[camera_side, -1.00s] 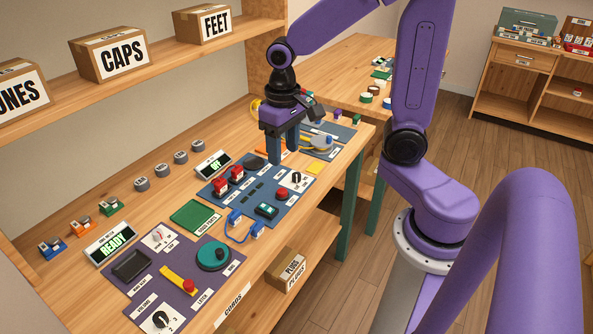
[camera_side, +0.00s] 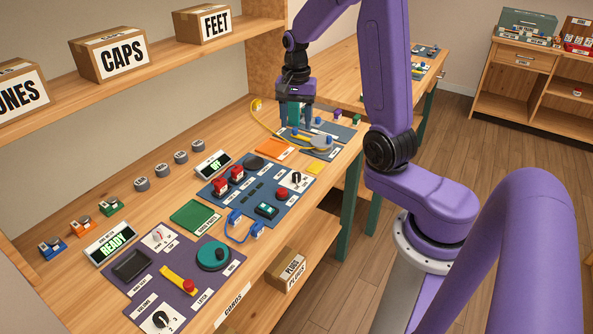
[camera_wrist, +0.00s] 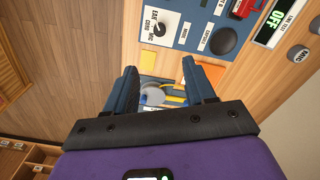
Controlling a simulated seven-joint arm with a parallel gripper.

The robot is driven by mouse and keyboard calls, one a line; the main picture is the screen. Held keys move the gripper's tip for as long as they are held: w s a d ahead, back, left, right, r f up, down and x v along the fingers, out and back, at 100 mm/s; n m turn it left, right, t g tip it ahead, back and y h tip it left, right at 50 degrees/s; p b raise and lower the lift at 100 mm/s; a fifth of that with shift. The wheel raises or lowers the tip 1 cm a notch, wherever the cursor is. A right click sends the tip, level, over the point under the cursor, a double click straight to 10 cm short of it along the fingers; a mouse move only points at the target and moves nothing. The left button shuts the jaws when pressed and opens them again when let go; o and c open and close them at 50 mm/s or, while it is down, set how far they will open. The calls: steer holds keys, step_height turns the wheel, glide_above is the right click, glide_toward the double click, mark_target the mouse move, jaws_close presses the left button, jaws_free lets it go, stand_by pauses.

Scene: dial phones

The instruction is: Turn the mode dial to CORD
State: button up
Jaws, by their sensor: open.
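The mode dial (camera_side: 296,178) is a small black knob on a white plate at the right corner of the blue panel.
A grey disc (camera_side: 318,142) and a yellow cable (camera_side: 262,118) lie near my gripper. The bench's front edge is close to the dial.

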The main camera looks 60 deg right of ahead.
mark_target(297, 174)
step_height(297, 174, down, 17)
steer(key=shift+f, duration=0.2)
stand_by(0.6)
jaws_close()
